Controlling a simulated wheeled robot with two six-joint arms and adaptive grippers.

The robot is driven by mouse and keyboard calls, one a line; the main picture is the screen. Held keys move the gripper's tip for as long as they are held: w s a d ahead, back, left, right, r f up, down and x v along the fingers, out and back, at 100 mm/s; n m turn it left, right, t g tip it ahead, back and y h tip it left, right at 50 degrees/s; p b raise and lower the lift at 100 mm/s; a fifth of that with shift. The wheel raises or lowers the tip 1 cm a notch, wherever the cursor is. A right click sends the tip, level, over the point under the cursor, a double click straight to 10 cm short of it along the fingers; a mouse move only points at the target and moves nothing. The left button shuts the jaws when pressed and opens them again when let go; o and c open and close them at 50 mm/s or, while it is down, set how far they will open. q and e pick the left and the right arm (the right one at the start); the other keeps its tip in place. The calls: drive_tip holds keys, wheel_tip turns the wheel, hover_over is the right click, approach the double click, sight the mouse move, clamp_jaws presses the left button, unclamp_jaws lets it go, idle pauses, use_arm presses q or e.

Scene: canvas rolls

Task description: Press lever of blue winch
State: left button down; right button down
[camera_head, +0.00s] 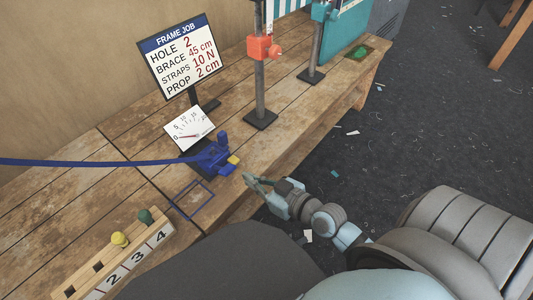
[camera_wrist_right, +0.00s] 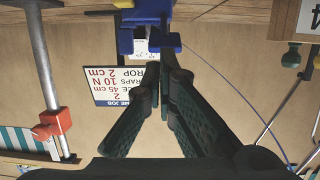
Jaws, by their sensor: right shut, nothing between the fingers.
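The blue winch (camera_head: 212,156) stands on the wooden bench, with a blue strap (camera_head: 90,161) running off to the left. My right gripper (camera_head: 249,180) is shut and empty, just right of and nearer than the winch, by the bench's front edge. In the right wrist view, which is upside down, the winch (camera_wrist_right: 150,41) shows just beyond my right fingertips (camera_wrist_right: 158,60). Contact cannot be told. My left gripper is out of view.
A dial gauge (camera_head: 188,127) and a sign (camera_head: 178,55) stand behind the winch. A post with an orange clamp (camera_head: 263,48) is farther right. A numbered peg rack (camera_head: 120,262) is at the near left. A blue outlined square (camera_head: 194,200) marks bare bench.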

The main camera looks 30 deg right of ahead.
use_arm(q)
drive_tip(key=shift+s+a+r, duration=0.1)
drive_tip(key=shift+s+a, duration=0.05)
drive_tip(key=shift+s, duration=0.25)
use_arm(e)
drive_tip(key=v, duration=0.5)
drive_tip(key=shift+s+f, duration=0.1)
drive_tip(key=shift+f, duration=0.1)
